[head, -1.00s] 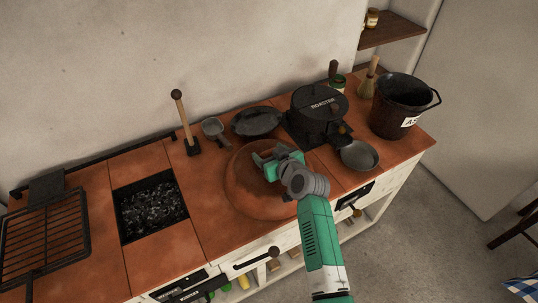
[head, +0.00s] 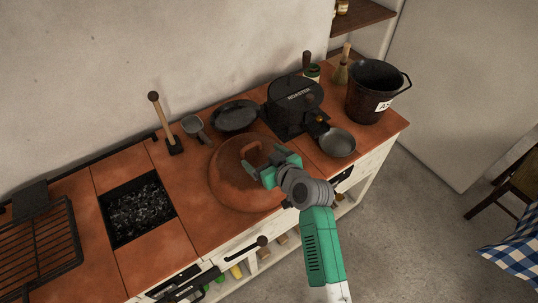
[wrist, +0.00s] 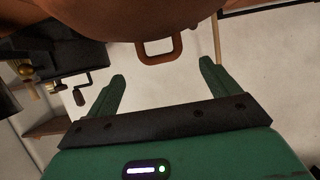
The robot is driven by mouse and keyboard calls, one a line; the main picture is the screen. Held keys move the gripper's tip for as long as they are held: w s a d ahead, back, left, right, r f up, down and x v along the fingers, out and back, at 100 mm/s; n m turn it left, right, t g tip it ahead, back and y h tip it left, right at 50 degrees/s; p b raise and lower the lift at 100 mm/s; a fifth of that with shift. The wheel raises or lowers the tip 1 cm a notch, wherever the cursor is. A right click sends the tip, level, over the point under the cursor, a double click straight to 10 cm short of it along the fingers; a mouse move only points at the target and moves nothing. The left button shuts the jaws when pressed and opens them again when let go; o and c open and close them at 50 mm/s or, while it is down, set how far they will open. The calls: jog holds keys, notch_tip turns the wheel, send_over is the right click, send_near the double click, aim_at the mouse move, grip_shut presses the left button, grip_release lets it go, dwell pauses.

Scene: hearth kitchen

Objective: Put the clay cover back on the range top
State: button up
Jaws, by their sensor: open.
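The clay cover (head: 228,183) is a reddish-brown dome with a loop handle on top. It sits on the tiled range top (head: 205,232), right of the square opening full of coals (head: 138,212). My gripper (head: 257,169) is open beside the cover's upper right side, close to the handle. In the wrist view, the cover (wrist: 105,18) fills the top edge and its handle (wrist: 160,48) hangs beyond and between the open fingertips (wrist: 163,70). Nothing is between the fingers. The near right side of the cover is partly hidden by my gripper.
A black roaster (head: 297,103) and a small grey pan (head: 337,142) stand to the right. A dark lidded pan (head: 235,115) and a scoop (head: 193,125) lie behind the cover. A wooden-handled tool (head: 161,120) stands behind the coals. A grill rack (head: 40,250) lies left; a bucket (head: 372,92) stands far right.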

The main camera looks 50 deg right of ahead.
jog(key=v, duration=0.3)
jog(key=shift+s+a+r+p, duration=0.1)
jog(key=shift+s+r+p, duration=0.05)
jog(key=shift+s+p, duration=0.2)
jog(key=w+a+r+n+t, duration=0.1)
jog(key=w+a+r+t, duration=0.15)
jog(key=a+r, duration=0.75)
jog(key=w+a+r+n+t, duration=0.2)
jog(key=w+a+r, duration=0.3)
jog(key=r, duration=0.9)
jog(key=s+a+r+t+y, duration=0.1)
jog(key=s+a+r+t, duration=0.1)
jog(key=s+a+r, duration=0.3)
jog(key=s+a+r+t+y, duration=0.1)
jog(key=s+a+r+t, duration=0.2)
jog(key=a+r, duration=0.6)
jog(key=s+a+r+t+y, duration=0.1)
jog(key=s+a+r+t, duration=0.1)
jog(key=s+a+r, duration=0.5)
notch_tip(320, 180, up, 5)
jog(key=shift+s+f+m, duration=0.2)
jog(key=shift+s+m, duration=0.1)
jog(key=shift+s, duration=0.2)
jog(key=shift+t, duration=0.25)
